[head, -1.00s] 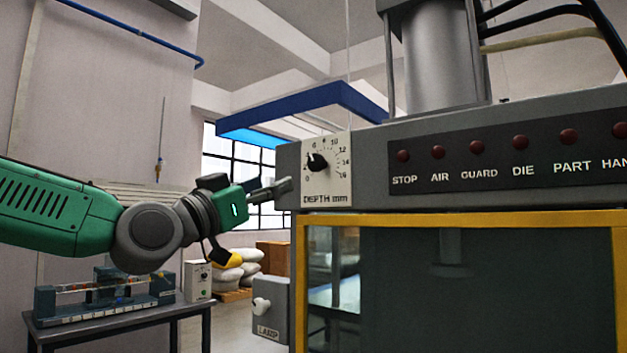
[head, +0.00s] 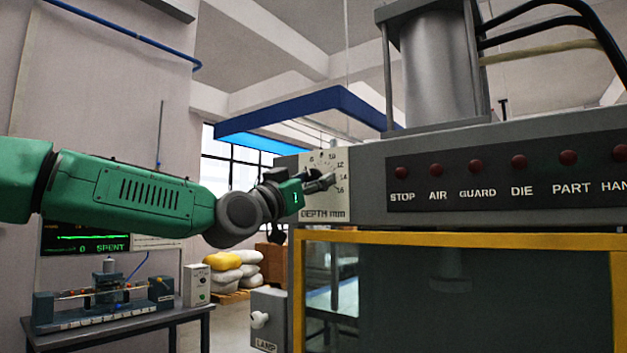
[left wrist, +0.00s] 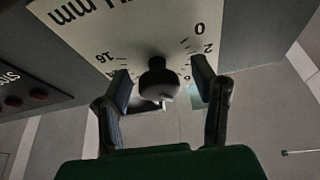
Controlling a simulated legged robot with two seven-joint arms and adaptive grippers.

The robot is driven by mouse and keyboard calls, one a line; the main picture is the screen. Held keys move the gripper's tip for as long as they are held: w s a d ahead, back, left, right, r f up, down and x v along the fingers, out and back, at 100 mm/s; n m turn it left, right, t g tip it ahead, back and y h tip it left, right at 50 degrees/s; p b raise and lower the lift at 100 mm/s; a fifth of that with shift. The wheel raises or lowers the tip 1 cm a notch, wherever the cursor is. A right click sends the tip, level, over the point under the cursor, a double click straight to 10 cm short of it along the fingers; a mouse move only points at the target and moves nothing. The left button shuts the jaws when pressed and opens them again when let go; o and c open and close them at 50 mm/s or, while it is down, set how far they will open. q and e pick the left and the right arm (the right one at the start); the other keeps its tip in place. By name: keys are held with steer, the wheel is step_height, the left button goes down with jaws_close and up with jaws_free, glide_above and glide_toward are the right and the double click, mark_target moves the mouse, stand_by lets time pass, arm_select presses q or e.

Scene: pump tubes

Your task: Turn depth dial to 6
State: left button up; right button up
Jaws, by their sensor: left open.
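The depth dial is a white square plate (head: 334,206) with printed numbers and the label DEPTH mm, on the left end of the machine's grey front. My left gripper (head: 322,182) is in front of the plate and hides the knob in the head view. In the left wrist view the plate (left wrist: 90,30) appears turned over, and its black round knob (left wrist: 157,78) stands between the two fingers of my left gripper (left wrist: 162,82). The fingers are apart, one on each side, with gaps visible. A pale mark shows on the knob; its exact reading is unclear. My right gripper is out of view.
Red lamps (head: 477,167) labelled STOP to HAN run along the panel right of the dial. A yellow guard frame (head: 450,240) lies below. A lamp switch box (head: 268,310) is at lower left. A side table (head: 150,322) holds a small apparatus.

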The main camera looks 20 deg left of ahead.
arm_select(q)
jaws_close()
steer(key=shift+n+y+b, duration=0.3)
steer(key=shift+n, duration=0.5)
jaws_free()
